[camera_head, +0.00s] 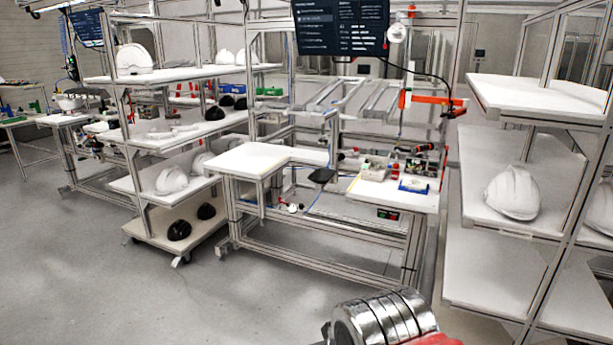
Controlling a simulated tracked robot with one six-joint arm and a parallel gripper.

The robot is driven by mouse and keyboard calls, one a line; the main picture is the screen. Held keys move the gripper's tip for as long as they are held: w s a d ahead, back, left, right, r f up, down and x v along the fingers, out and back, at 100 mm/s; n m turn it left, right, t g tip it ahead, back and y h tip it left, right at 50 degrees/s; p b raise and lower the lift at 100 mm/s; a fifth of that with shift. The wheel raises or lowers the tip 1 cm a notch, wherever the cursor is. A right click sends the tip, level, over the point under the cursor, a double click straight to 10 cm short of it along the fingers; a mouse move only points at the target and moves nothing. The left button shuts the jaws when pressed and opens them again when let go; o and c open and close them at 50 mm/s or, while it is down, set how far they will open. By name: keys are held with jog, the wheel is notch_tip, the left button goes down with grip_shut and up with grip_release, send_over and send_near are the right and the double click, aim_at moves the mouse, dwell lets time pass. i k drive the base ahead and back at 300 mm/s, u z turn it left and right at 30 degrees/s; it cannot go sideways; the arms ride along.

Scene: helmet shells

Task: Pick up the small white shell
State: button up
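Several white helmet shells are in view, and I cannot tell which one is the small white shell. One white shell (513,193) sits on the middle shelf of the right rack. Another white shell (133,60) stands on the top shelf of the left rack, and a white shell (171,181) lies on that rack's lower shelf. Further white shells (224,57) stand farther back. A ribbed metal cylinder with a red part shows at the bottom edge, seemingly part of my arm. My gripper's fingers are not visible.
Black shells (179,230) lie on the left rack's bottom board. A white-topped workbench (258,160) with parts bins stands in the centre under a dark screen (340,27). The right rack (540,97) stands close. Open grey floor (110,270) lies at the front left.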

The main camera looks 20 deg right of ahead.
aim_at(512, 193)
jog(key=z, duration=0.4)
jog(key=i, duration=0.75)
jog(key=z, duration=0.8)
jog(key=i, duration=1.5)
jog(key=z, duration=0.3)
